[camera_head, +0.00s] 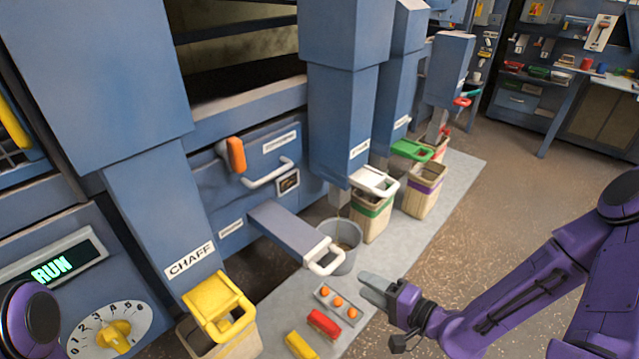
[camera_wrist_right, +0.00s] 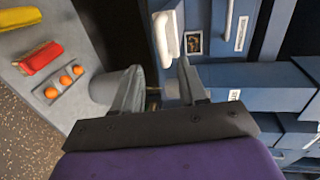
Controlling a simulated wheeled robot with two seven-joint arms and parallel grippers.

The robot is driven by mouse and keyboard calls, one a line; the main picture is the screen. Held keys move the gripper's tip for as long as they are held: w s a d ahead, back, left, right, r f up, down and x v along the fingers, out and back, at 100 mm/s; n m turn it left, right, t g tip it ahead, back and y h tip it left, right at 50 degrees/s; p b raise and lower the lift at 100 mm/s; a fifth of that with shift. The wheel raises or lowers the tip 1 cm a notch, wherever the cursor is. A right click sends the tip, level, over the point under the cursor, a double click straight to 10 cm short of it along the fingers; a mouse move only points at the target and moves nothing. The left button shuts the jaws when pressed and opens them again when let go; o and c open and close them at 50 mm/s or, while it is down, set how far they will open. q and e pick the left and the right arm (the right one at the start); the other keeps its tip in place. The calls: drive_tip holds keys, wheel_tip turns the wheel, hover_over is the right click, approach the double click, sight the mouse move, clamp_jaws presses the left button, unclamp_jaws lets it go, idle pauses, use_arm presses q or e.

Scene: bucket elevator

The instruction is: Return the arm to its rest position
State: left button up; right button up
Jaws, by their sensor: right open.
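My right arm is purple and comes in from the right in the head view. Its gripper (camera_head: 376,290) is held above the grey platform, right of the tray of orange balls. The right gripper also shows in the wrist view (camera_wrist_right: 158,84), with its two grey fingers apart and nothing between them. A grey bucket (camera_head: 346,240) stands beyond the gripper, at the end of a blue drawer-like chute with a white handle (camera_head: 323,257). A purple, dark-capped part of my left arm shows at the lower left edge; the left gripper is out of view.
Bins with yellow (camera_head: 220,305), white, green and red tops line the blue machine. Brown floor (camera_head: 460,240) on the right is clear.

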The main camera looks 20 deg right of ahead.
drive_tip(key=s+d+f+n+g+h, duration=0.25)
drive_tip(key=d+f+g+h, duration=0.25)
drive_tip(key=d+f+h, duration=0.4)
drive_tip(key=s+a+f+n+g, duration=0.1)
drive_tip(key=s+a+f+g, duration=0.1)
drive_tip(key=s+f, duration=0.3)
drive_tip(key=s+a+f+n+g+h, duration=0.1)
drive_tip(key=s+f, duration=0.4)
drive_tip(key=s, duration=0.6)
drive_tip(key=a+n+g, duration=0.1)
drive_tip(key=g, duration=0.1)
drive_tip(key=shift+s+f+g, duration=0.15)
drive_tip(key=shift+f+g, duration=0.15)
drive_tip(key=shift+f, duration=0.05)
